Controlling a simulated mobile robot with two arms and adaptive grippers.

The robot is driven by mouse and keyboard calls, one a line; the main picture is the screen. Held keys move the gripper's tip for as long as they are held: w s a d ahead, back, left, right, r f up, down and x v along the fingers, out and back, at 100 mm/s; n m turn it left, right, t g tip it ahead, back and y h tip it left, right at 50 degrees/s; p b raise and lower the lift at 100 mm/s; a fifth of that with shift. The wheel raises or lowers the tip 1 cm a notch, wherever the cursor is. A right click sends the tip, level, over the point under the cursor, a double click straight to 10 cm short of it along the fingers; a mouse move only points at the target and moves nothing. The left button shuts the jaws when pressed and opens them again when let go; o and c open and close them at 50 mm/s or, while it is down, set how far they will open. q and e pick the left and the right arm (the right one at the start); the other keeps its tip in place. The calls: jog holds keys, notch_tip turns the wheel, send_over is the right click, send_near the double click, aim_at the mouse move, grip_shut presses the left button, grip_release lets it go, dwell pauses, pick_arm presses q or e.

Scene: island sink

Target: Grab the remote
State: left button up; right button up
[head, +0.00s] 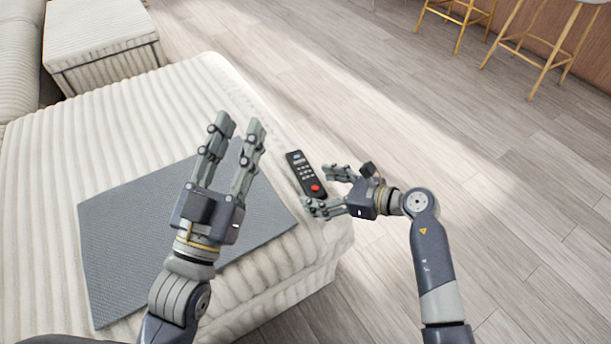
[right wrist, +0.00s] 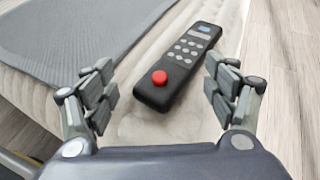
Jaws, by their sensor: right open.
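The remote (head: 304,174) is black with a red button, pale keys and a small blue screen. It lies on the cream ribbed couch seat, near the seat's right edge. My right gripper (head: 324,190) is open at the near end of the remote. In the right wrist view, the remote (right wrist: 178,68) lies ahead of and partly between the open fingers (right wrist: 158,92), its red-button end closest, with a gap on both sides. My left gripper (head: 239,125) is open and empty above the grey mat, left of the remote.
The grey mat (head: 120,245) lies on the couch seat (head: 60,160), left of the remote. A matching ottoman (head: 100,35) stands at the upper left. Bar stools (head: 545,70) stand far off at the upper right. The wooden floor (head: 480,150) right of the couch is clear.

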jog(key=shift+a, duration=0.1)
jog(key=c, duration=1.5)
jog(key=shift+w+r, duration=0.1)
jog(key=shift+c, duration=0.2)
